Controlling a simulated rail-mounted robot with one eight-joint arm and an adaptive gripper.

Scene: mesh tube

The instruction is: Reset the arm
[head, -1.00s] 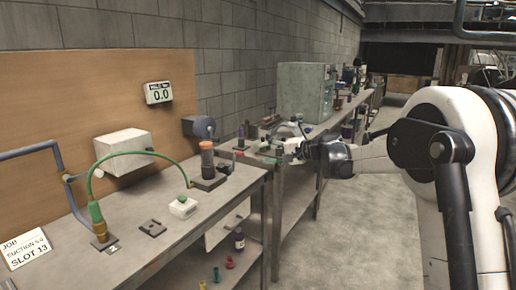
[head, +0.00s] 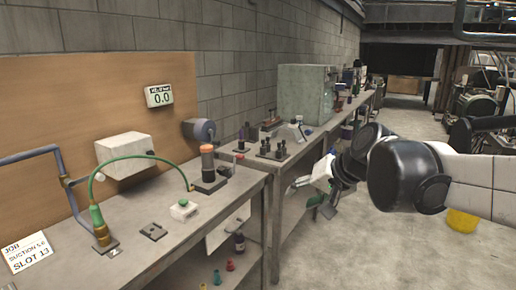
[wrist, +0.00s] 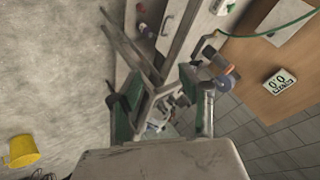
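My gripper (head: 310,191) hangs in front of the bench edge, over the aisle, in the middle of the head view. My arm reaches in from the right side, bent at dark joints. In the wrist view my gripper (wrist: 156,100) shows two fingers with green inner pads, spread apart. I see nothing held between them; bench legs and distant items show in the gap beyond.
The near metal bench (head: 150,235) carries a green hose (head: 118,157), a small box with a green button (head: 184,208) and an orange-topped cylinder (head: 207,160). Bottles stand on its lower shelf. A yellow bucket (head: 462,220) is on the floor. The aisle (head: 400,250) is otherwise largely clear.

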